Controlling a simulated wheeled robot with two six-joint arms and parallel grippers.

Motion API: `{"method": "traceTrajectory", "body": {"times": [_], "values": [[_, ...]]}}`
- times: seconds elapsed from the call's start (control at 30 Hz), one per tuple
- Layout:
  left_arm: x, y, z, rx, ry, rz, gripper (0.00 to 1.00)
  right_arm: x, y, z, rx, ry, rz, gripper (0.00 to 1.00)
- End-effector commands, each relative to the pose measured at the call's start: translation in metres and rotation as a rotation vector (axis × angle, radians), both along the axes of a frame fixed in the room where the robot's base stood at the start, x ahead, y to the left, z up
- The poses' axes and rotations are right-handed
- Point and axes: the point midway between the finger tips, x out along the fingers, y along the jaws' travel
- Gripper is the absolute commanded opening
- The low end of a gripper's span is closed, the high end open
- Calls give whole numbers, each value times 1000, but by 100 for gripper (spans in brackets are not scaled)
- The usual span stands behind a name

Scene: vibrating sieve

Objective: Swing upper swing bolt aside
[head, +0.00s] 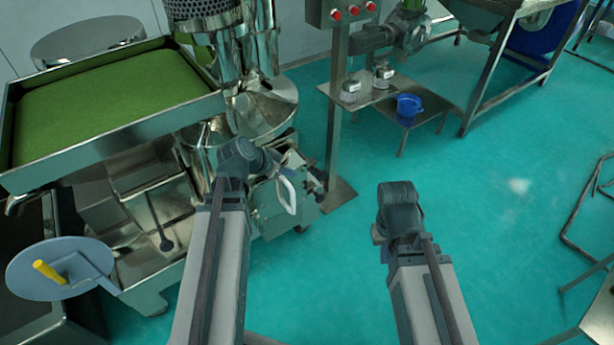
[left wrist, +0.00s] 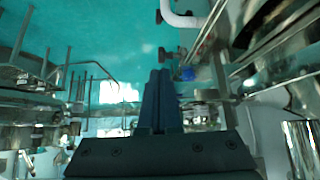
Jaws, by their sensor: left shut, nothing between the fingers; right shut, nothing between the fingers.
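The steel sieve machine (head: 262,100) stands at the left in the head view. On its front is a small grey box-like hatch (head: 268,210) with a white curved handle (head: 287,193). A black knob (head: 322,174) sticks out at its right side. In the left wrist view, two dark knobs (left wrist: 165,55) show ahead beside a white bent tube (left wrist: 183,19). I cannot tell which is the upper swing bolt. My left gripper (left wrist: 160,72) is shut and empty, apart from the knobs; my arm hides it in the head view. My right gripper (head: 398,208) is shut and empty over open floor.
A green-topped steel tray (head: 105,139) juts out at the left. A post with a red-button control box (head: 343,13) stands right of the sieve. A low steel table (head: 435,105) with a blue bucket (head: 409,105) stands behind.

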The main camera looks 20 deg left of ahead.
Motion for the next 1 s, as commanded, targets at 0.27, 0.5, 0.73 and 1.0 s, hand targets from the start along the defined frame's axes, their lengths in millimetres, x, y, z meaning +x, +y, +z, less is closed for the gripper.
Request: {"method": "traceTrajectory", "body": {"times": [0.27, 0.5, 0.73, 1.0], "values": [[23, -12, -35, 2, 0, -3, 0, 0, 0, -35, 0, 0, 0, 0], [49, -25, -68, 2, -1, -2, 0, 0, 0, -68, 0, 0, 0, 0], [73, -39, -85, 1, -2, -2, 0, 0, 0, -86, 0, 0, 0, 0], [87, -48, -92, 1, -2, -1, 0, 0, 0, -92, 0, 0, 0, 0]]}}
